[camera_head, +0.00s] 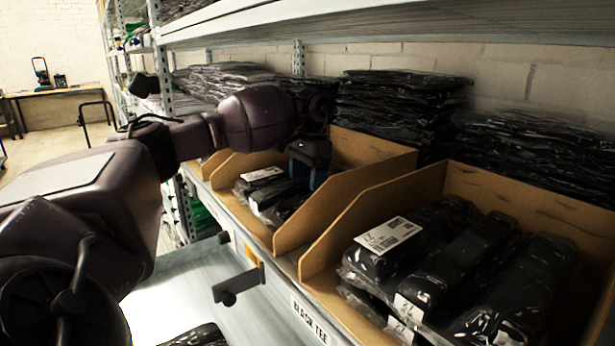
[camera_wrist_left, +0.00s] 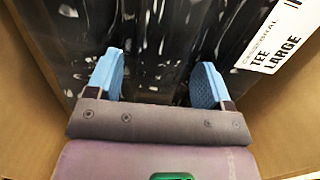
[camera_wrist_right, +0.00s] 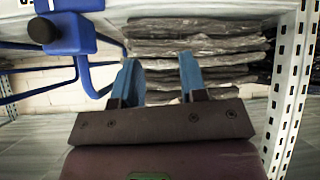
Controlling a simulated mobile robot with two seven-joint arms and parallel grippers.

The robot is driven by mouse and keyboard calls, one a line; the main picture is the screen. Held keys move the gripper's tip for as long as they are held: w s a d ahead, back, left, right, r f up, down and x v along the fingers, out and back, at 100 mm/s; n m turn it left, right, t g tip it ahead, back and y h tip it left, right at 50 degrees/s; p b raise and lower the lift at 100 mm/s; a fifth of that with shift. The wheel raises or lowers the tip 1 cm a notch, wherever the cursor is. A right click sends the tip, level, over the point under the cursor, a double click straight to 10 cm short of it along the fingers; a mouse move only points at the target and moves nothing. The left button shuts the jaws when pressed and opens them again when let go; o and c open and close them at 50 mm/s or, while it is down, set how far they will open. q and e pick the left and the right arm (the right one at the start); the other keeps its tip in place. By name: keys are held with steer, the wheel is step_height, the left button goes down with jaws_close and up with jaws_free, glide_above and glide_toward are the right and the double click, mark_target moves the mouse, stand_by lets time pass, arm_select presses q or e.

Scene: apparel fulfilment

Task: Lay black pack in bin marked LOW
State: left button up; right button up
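Several black packs in clear film with white labels (camera_head: 264,174) lie in the middle cardboard bin (camera_head: 295,232). My left gripper (camera_head: 308,178) reaches down into this bin from above. In the left wrist view, the blue fingers of my left gripper (camera_wrist_left: 158,82) are apart over shiny black packs (camera_wrist_left: 165,40), and a label reading TEE LARGE (camera_wrist_left: 275,45) shows at the right. I cannot tell whether the fingers touch a pack. My right gripper (camera_wrist_right: 160,80) is open and empty, facing shelving. I cannot read any LOW mark.
A nearer bin (camera_head: 347,228) holds several larger black packs (camera_head: 445,265); a BLACK TEE tag (camera_head: 309,320) is on the shelf edge. Stacked black packs (camera_head: 400,110) stand behind. A grey surface (camera_head: 205,285) lies below. A blue frame (camera_wrist_right: 70,35) is near my right gripper.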

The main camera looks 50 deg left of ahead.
arm_select(q)
steer(key=shift+w+r, duration=0.1)
steer(key=shift+r, duration=0.2)
steer(key=r, duration=0.2)
steer(key=r+b, duration=0.1)
steer(key=r, duration=0.2)
steer(key=shift+w+r+b, duration=0.35)
steer(key=shift+w+r, duration=0.05)
steer(key=shift+r, duration=0.65)
steer(key=shift+s, duration=0.1)
